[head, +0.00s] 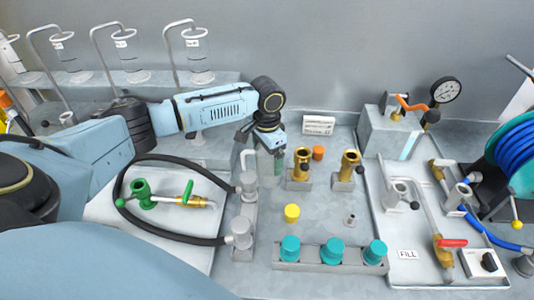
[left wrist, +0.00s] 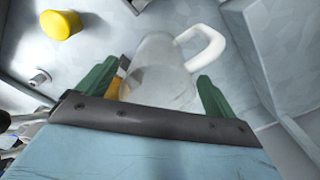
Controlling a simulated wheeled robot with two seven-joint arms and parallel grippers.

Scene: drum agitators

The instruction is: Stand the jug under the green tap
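The jug is translucent with a white handle (head: 244,158). It stands between my left gripper's fingers, beside the brass valves, and is mostly hidden by the gripper in the head view. In the left wrist view the jug (left wrist: 158,75) fills the space between the green fingers, its handle to the upper right. My left gripper (head: 272,158) points down around it; narrow gaps show beside both fingers, so it looks open. The green tap (head: 143,194), with a green lever (head: 188,191), is on a pale panel (head: 110,225) at the left. My right gripper is not in view.
A black hose (head: 180,240) loops around the green tap to grey fittings (head: 240,230). Brass valves (head: 300,165), a yellow cap (head: 292,212) and a block with teal caps (head: 330,252) lie to the right. A red-handled tap (head: 450,243) is farther right. Glass cylinders (head: 198,65) stand behind.

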